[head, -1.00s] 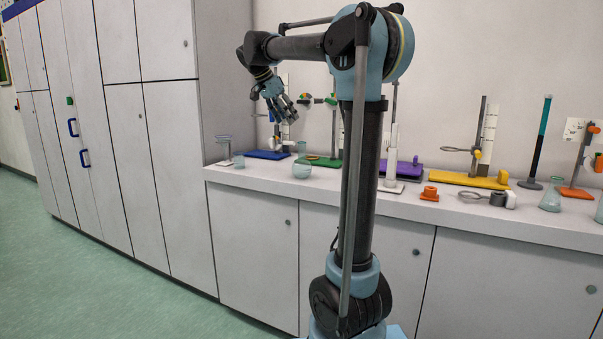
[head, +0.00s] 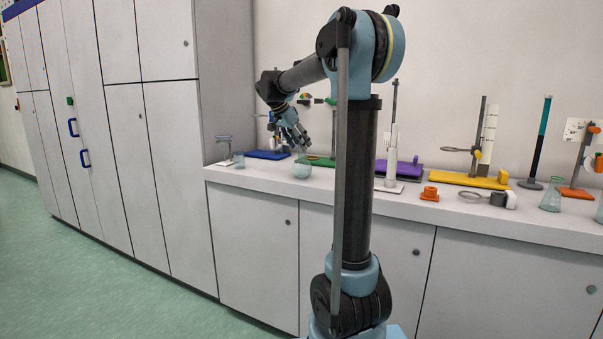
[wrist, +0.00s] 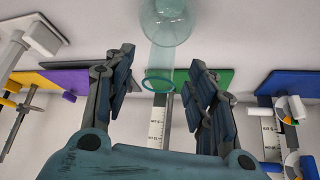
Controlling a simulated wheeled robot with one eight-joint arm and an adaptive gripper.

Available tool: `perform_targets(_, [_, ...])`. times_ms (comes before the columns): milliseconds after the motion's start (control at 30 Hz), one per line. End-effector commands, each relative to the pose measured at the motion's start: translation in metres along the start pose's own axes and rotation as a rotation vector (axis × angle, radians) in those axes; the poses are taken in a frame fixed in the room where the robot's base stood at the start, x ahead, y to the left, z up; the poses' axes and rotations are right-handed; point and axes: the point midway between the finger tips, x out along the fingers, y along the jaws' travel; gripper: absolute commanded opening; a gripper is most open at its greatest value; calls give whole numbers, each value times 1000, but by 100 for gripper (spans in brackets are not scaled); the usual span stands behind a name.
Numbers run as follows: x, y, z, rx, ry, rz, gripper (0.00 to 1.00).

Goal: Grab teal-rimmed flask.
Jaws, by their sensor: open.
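The teal-rimmed flask (wrist: 166,22) is clear and greenish, with a round body and a narrow neck. In the wrist view its teal rim lies between my open fingers, with the neck and body extending towards the top edge. My gripper (head: 299,144) points down just over the flask. In the wrist view my gripper (wrist: 162,60) has a finger on each side of the neck, with visible gaps; I see no grip.
Behind the flask are stands with a green base (head: 318,161) and a blue base (head: 268,155). A small beaker (head: 238,160) stands to the left. To the right are a purple-based stand (head: 400,170), an orange part (head: 429,194) and a conical flask (head: 551,198).

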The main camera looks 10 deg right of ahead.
Motion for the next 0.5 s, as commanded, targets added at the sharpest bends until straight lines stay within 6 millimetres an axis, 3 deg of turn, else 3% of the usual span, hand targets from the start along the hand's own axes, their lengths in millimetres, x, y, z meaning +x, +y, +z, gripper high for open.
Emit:
perform_targets(300, [40, -1, 7, 1, 0, 0, 51])
perform_targets(500, [47, -1, 7, 0, 0, 0, 51])
